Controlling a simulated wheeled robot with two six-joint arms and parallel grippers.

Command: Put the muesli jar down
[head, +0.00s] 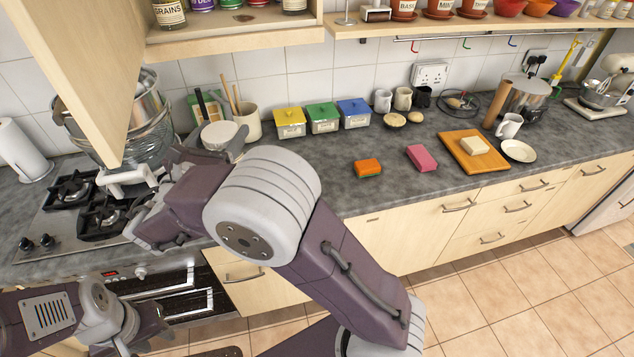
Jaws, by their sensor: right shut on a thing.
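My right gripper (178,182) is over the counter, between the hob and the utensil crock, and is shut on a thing. That thing is mostly hidden behind the gripper and my forearm; I take it to be the muesli jar, but no label shows. My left gripper (140,334) is low at the lower left, in front of the oven. It is partly cut off, and I cannot tell whether its fingers are open.
A white bowl (217,134) and utensil crock (248,122) are close behind the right gripper. Tins (322,118), a sponge (368,168) and a cutting board (462,143) stand right. Front counter between is clear.

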